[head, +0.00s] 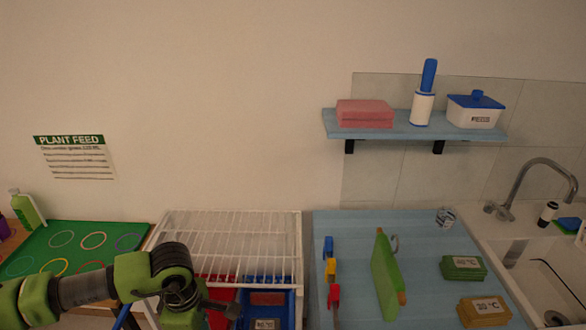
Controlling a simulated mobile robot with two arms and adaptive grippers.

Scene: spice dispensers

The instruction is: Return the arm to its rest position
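My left arm comes in from the lower left, green and black. My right arm and gripper are not in view.
A green mat (75,240) with coloured rings lies left. A sink (545,285) is at right.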

